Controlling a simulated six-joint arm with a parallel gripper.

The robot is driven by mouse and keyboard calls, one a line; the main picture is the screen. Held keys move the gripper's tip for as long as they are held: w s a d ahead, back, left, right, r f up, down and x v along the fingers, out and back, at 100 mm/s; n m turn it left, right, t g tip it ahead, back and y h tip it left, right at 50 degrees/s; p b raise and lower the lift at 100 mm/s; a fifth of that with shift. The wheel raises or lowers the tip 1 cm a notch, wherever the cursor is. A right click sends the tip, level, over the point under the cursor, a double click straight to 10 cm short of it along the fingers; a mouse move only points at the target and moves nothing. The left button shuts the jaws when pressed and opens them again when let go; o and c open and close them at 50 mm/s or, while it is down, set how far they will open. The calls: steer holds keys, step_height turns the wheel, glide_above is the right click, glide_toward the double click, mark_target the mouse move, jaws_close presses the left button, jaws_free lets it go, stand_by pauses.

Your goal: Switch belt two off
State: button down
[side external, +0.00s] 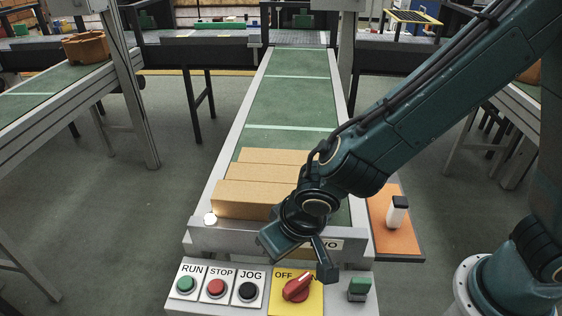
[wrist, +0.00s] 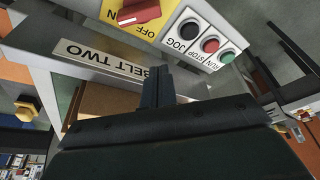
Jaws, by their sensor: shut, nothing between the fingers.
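The red rotary knob (side external: 298,288) sits on a yellow plate (side external: 281,304) on the control panel at the belt's front end. Its handle slants up to the right in the side view, away from the OFF label at upper left. It also shows upside down in the wrist view (wrist: 138,12), with ON and OFF lettering. The BELT TWO nameplate (wrist: 105,65) is on the belt's end. My gripper (wrist: 157,76) is shut and empty, its fingers together in front of the nameplate. In the side view it hangs just above and behind the knob, seemingly apart from it.
RUN (side external: 186,284), STOP (side external: 216,288) and JOG (side external: 248,291) buttons lie left of the knob. Several tan blocks (side external: 243,199) lie on the belt behind my gripper. A white bottle (side external: 397,211) stands on an orange board (side external: 405,240).

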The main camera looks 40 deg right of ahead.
mark_target(290, 292)
steer(key=shift+f, duration=0.1)
steer(key=x, duration=1)
steer(key=shift+s, duration=2)
steer(key=shift+s+a+n+y, duration=0.15)
steer(key=shift+n+y, duration=0.25)
steer(key=shift+n, duration=0.7)
steer(key=n, duration=0.2)
steer(key=s+n+y, duration=0.1)
steer(key=n, duration=0.1)
steer(key=shift+g, duration=0.3)
steer(key=n, duration=0.3)
steer(key=s+n+g+y, duration=0.1)
steer(key=n, duration=0.2)
steer(key=shift+s+y, duration=0.1)
steer(key=shift+y, duration=0.2)
steer(key=n, duration=0.2)
steer(key=n+g, duration=0.1)
steer(key=n, duration=0.1)
steer(key=s+n+g, duration=0.1)
steer(key=n, duration=0.1)
steer(key=shift+d, duration=0.35)
